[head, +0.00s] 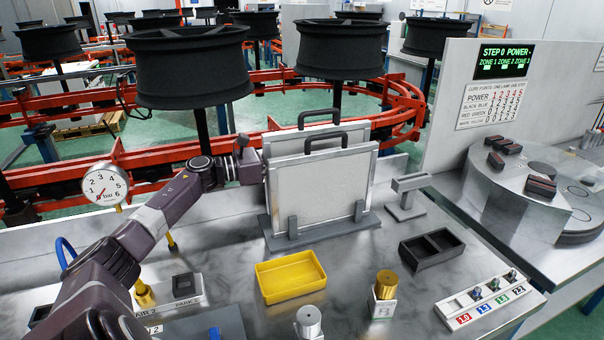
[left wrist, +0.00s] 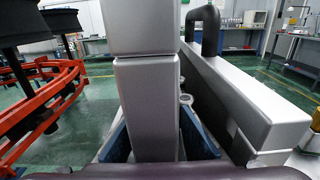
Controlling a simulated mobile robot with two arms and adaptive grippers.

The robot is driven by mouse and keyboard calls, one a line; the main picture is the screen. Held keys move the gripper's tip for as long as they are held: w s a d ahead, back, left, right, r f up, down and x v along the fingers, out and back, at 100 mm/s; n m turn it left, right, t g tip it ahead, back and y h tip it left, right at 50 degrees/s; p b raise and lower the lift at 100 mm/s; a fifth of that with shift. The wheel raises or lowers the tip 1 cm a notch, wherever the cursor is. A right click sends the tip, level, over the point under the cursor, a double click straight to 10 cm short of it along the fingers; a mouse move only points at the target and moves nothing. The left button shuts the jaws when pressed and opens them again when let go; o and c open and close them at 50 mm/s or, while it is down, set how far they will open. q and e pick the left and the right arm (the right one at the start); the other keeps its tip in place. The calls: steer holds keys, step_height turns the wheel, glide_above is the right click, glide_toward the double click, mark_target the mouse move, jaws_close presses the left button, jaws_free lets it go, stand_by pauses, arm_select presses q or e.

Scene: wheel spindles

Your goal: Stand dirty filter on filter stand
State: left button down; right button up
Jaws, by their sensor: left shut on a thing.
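Two flat framed filters with black handles stand upright close together in the head view. The front filter (head: 322,188) has a pale grey face and stands at the filter stand (head: 320,234), between its short uprights. The rear filter (head: 275,143) is mostly hidden behind it. My left gripper (head: 262,169) is at the filters' left side, shut on a filter frame. I cannot tell from the frames which one it holds, or which is dirty. In the left wrist view, a silver upright block (left wrist: 147,100) fills the middle and a silver frame with a black handle (left wrist: 208,32) is at right.
A yellow tray (head: 291,277), a black divided tray (head: 432,248), a grey T-shaped stand (head: 406,196) and a brass cylinder (head: 386,284) are on the bench. A pressure gauge (head: 103,186) stands at left.

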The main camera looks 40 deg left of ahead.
arm_select(q)
step_height(320, 180, down, 4)
steer(key=shift+w+a+f+b, duration=0.1)
steer(key=shift+w+b, duration=0.05)
steer(key=shift+b, duration=0.3)
steer(key=c, duration=2.4)
jaws_free()
steer(key=shift+o, duration=0.4)
steer(key=p+v, duration=0.1)
steer(key=v, duration=1.1)
steer(key=shift+p, duration=0.35)
